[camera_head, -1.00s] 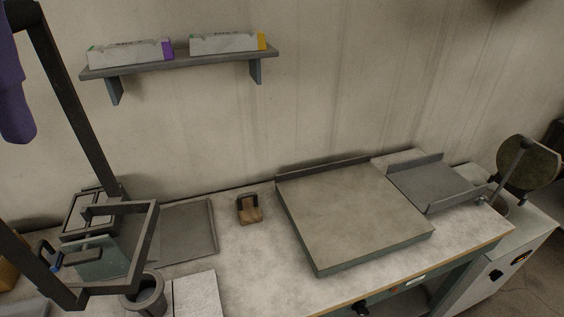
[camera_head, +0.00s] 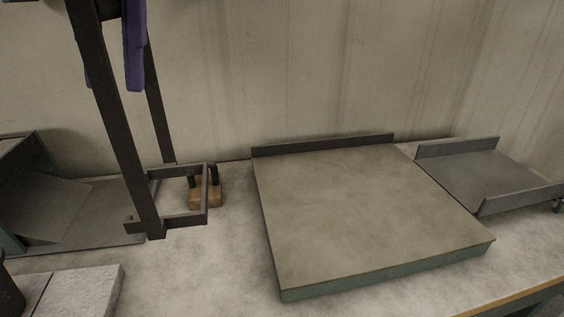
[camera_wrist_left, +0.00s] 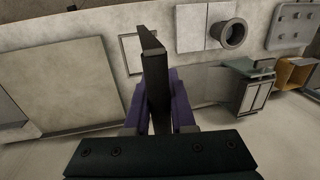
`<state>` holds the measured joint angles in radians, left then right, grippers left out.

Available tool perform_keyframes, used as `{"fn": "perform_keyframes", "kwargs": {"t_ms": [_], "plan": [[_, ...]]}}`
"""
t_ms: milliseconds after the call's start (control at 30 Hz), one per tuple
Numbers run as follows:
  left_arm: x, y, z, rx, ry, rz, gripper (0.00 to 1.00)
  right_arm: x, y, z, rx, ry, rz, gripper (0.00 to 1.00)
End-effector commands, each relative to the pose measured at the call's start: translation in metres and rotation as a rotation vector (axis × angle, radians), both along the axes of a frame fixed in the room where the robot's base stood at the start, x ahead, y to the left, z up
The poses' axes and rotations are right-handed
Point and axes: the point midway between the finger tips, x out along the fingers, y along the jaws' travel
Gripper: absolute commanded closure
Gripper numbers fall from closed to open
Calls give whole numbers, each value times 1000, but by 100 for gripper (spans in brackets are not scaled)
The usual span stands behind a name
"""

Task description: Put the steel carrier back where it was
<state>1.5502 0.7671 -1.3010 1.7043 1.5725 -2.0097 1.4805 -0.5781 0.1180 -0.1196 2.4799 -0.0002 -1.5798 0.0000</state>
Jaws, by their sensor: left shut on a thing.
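The steel carrier (camera_head: 112,120) is a dark frame with two long bars and a square ring at its lower end. My left gripper (camera_head: 110,78), with purple fingers, is shut on its upper part near the top left of the head view. The ring overlaps a small wooden block with dark uprights (camera_head: 205,192); I cannot tell whether it touches the block or the bench. In the left wrist view the carrier (camera_wrist_left: 156,88) stands between the purple fingers of my left gripper (camera_wrist_left: 160,108), its ring pointing away. My right gripper is not in view.
A large flat plate with a raised back edge (camera_head: 360,205) lies right of the block. A grey tray (camera_head: 480,180) is at the right. A dark flat sheet (camera_head: 98,205) and a pale slab (camera_head: 85,292) lie left. Bare bench (camera_head: 205,275) shows in front.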

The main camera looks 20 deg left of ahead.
Motion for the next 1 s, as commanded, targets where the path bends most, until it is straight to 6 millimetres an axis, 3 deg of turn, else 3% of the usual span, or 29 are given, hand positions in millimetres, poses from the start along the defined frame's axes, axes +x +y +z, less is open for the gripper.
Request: {"fn": "perform_keyframes", "kwargs": {"t_ms": [267,500,1000], "plan": [[-1,0,-70,-2,8,1,100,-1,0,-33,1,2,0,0],[-1,1,-129,1,4,3,100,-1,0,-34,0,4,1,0],[0,0,-195,0,2,0,100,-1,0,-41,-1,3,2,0]]}}
